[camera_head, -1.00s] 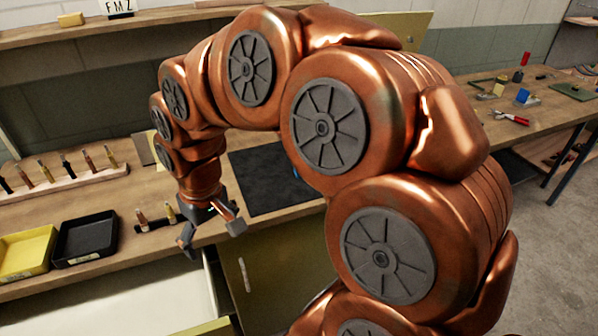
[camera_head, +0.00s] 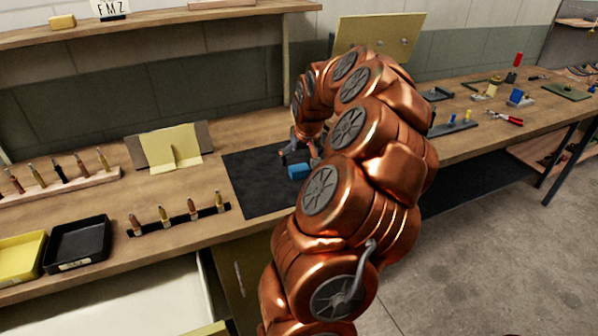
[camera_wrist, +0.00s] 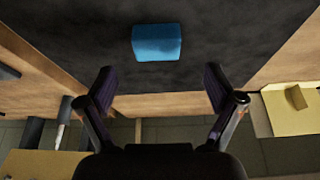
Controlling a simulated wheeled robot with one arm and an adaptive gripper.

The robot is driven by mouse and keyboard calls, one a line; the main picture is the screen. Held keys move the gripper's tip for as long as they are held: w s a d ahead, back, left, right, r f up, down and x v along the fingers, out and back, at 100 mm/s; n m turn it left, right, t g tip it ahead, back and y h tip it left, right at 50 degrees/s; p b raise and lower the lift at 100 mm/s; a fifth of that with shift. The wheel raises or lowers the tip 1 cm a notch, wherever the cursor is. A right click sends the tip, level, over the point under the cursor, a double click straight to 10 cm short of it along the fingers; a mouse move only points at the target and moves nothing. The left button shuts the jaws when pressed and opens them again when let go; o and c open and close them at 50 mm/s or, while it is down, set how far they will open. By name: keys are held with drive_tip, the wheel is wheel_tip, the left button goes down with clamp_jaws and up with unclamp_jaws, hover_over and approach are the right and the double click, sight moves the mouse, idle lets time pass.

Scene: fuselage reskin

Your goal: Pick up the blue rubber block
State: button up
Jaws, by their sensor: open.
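The blue rubber block (camera_head: 298,171) lies on the dark mat (camera_head: 252,190) on the workbench. In the wrist view the block (camera_wrist: 157,42) sits near the top centre, beyond the fingertips. My gripper (camera_wrist: 158,80) is open and empty, its two fingers spread apart, and the block is not between them. In the head view my gripper (camera_head: 300,152) is just above and behind the block, partly hidden by my arm.
A rack with several small upright tools (camera_head: 180,220) stands left of the mat, near a black tray (camera_head: 77,243) and a yellow tray (camera_head: 20,256). A yellow angled panel (camera_head: 172,147) stands behind. Clamps and small parts lie on the right bench.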

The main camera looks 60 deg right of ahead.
sight(299, 167)
drive_tip(key=shift+p+x, duration=1.05)
drive_tip(key=shift+x, duration=2.05)
drive_tip(key=shift+s+d, duration=0.1)
drive_tip(key=c, duration=1.3)
drive_tip(key=shift+o, duration=0.2)
drive_tip(key=shift+r+b, duration=0.75)
drive_tip(key=shift+r, duration=1)
drive_tip(key=a+b, duration=0.1)
drive_tip(key=a, duration=0.4)
drive_tip(key=s+a+r+b, duration=0.1)
drive_tip(key=a, duration=0.4)
drive_tip(key=a+b, duration=0.2)
drive_tip(key=a, duration=0.4)
drive_tip(key=shift+s+r, duration=0.25)
drive_tip(key=shift+s, duration=0.15)
